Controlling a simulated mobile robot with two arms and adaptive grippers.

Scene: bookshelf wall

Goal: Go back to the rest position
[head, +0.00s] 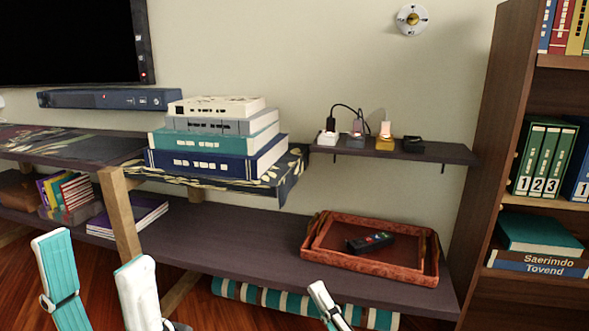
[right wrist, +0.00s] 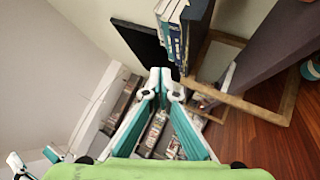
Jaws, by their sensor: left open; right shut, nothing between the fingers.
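My left gripper (head: 93,254) is at the lower left of the head view, its two teal and white fingers spread apart, with nothing between them. It appears in front of the low shelf. My right gripper (head: 320,292) shows only its tip at the bottom middle, in front of the lower shelf. In the right wrist view my right gripper (right wrist: 163,82) has its fingertips together and holds nothing.
A red tray (head: 400,270) with a black remote (head: 370,242) lies on the lower shelf (head: 230,238). Stacked books (head: 215,140) sit on a raised shelf. A wooden post (head: 121,215) stands beside my left gripper. A bookcase (head: 500,140) bounds the right side.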

